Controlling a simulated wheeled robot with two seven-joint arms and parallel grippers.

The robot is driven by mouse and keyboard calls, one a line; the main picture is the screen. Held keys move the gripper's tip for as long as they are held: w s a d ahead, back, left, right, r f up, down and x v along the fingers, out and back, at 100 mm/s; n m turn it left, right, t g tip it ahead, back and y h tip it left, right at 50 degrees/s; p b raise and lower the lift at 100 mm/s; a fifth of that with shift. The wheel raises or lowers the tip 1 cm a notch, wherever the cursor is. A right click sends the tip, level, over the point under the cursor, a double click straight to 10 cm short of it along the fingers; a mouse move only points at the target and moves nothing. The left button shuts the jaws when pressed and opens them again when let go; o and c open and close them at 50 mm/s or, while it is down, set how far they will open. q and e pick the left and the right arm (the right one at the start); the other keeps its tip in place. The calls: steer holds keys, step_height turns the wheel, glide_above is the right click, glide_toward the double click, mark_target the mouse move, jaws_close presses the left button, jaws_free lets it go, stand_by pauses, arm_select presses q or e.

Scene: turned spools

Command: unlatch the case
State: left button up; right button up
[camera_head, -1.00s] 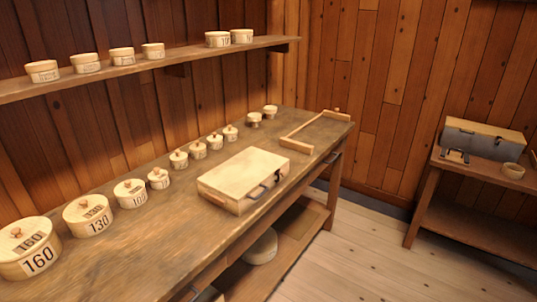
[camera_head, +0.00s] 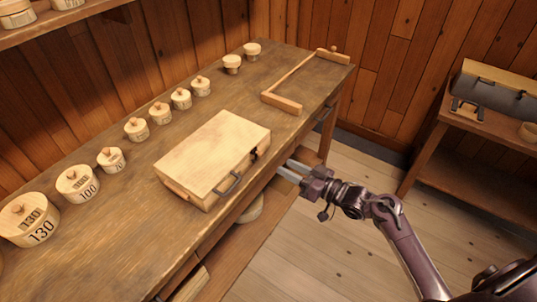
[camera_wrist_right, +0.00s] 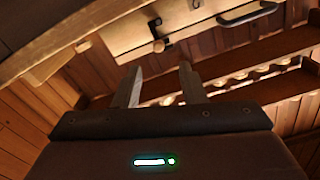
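The pale wooden case (camera_head: 207,150) lies closed on the workbench. Its front carries a dark handle (camera_head: 228,185) and a dark latch (camera_head: 253,155) near the right end. My right gripper (camera_head: 284,168) is just off the bench's front edge, to the right of the case and apart from it. Its two fingers point toward the latch. In the right wrist view the fingers (camera_wrist_right: 158,86) are spread with nothing between them. The latch (camera_wrist_right: 158,38) shows beyond them, and the handle (camera_wrist_right: 248,14) is at upper right. My left gripper is not in view.
Lidded round boxes (camera_head: 76,184) line the bench behind and left of the case. A wooden frame (camera_head: 283,103) lies toward the far end. A side table (camera_head: 487,130) at right holds a grey case (camera_head: 492,97). Open floor lies in front of the bench.

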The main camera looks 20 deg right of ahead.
mark_target(263, 155)
steer(key=p+x, duration=0.1)
steer(key=x, duration=0.6)
steer(key=shift+w+a, duration=0.1)
steer(key=shift+w, duration=0.25)
jaws_close()
